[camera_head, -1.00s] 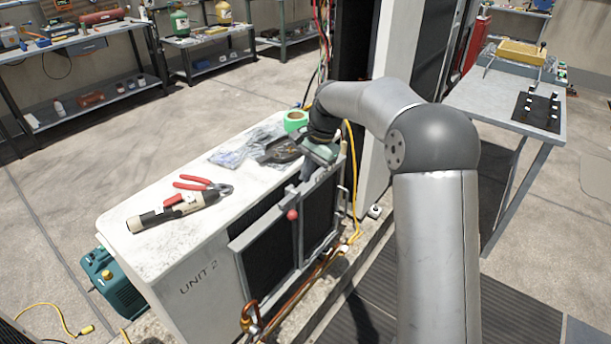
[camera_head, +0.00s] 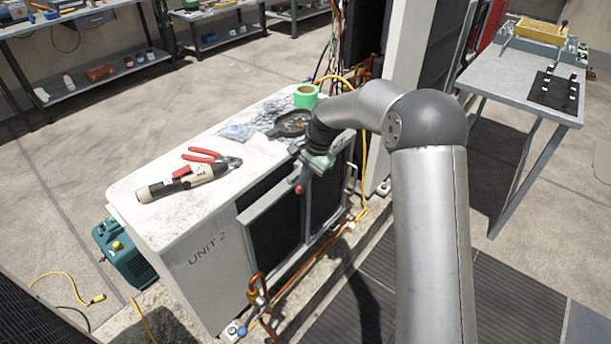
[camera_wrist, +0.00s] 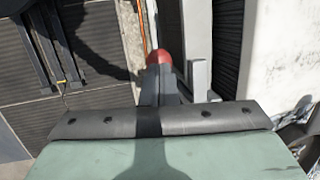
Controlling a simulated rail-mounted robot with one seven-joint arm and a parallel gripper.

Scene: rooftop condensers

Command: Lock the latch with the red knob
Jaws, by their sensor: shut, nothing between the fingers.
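The red knob (camera_head: 300,188) sits on the latch at the upright middle bar of the framed panel (camera_head: 272,232) on the front of the white UNIT 2 condenser (camera_head: 190,215). In the wrist view the red knob (camera_wrist: 159,60) shows just beyond my fingertips, partly hidden behind them. My gripper (camera_head: 303,177) is shut and empty, close above the knob, and it also shows in the wrist view (camera_wrist: 157,80). I cannot tell whether the fingers touch the knob. The arm and gripper hide part of the panel's upper edge.
Red-handled pliers (camera_head: 212,157), a black-and-tan cylindrical tool (camera_head: 160,188), green tape (camera_head: 305,96) and a dark round dish (camera_head: 290,124) lie on the condenser top. Copper pipes (camera_head: 258,292) run below the panel. A grey table (camera_head: 508,78) stands at right.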

